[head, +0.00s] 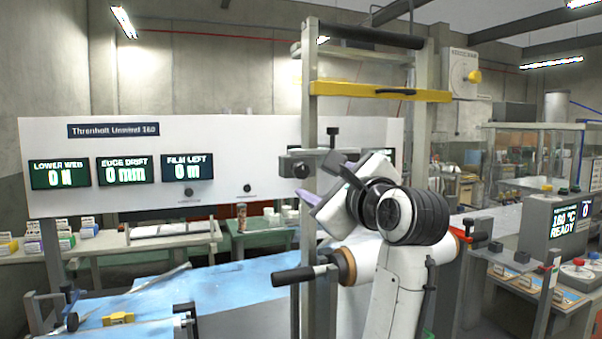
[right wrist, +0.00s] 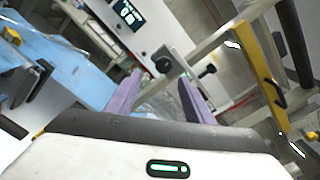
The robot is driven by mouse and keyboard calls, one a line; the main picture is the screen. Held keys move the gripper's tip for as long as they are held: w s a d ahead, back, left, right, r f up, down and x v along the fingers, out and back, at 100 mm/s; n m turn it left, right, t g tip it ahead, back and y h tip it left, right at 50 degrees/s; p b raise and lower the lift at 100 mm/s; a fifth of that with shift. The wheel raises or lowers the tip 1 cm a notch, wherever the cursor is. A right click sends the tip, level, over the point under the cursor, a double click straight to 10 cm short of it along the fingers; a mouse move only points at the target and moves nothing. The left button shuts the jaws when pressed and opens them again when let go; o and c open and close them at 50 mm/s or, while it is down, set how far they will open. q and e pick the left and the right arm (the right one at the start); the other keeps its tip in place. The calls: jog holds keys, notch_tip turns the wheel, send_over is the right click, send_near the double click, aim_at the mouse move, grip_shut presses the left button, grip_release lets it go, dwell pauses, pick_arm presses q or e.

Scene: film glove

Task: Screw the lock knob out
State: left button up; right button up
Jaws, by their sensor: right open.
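A dark clamp block on the upright post of the frame has a black knob (head: 301,170) at its left end and a black T-shaped knob (head: 333,132) standing above it. I cannot tell which is the lock knob. My right gripper (head: 318,182) is open and empty, close to the post and just below the clamp block. In the right wrist view its two purple fingers (right wrist: 160,78) stand apart. The left-end knob (right wrist: 162,63) shows beyond the gap between them, and the T-shaped knob (right wrist: 207,70) lies right of the right finger. No contact shows. My left gripper is out of view.
A yellow bar (head: 380,92) crosses the frame above the clamp. A film roll (head: 345,265) with a black handle (head: 300,274) sits below my gripper. A white display panel (head: 230,150) stands behind. Blue film (head: 235,287) covers the surface at lower left.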

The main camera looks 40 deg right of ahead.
aim_at(302, 170)
jog(key=shift+m, duration=0.3)
jog(key=x, duration=0.3)
jog(key=p+x, duration=0.1)
jog(key=x, duration=0.2)
jog(key=r+p+x, duration=0.1)
jog(key=x, duration=0.3)
jog(key=shift+w+d, duration=0.1)
jog(key=shift+d, duration=0.15)
jog(key=shift+c, duration=0.2)
jog(key=c, duration=1)
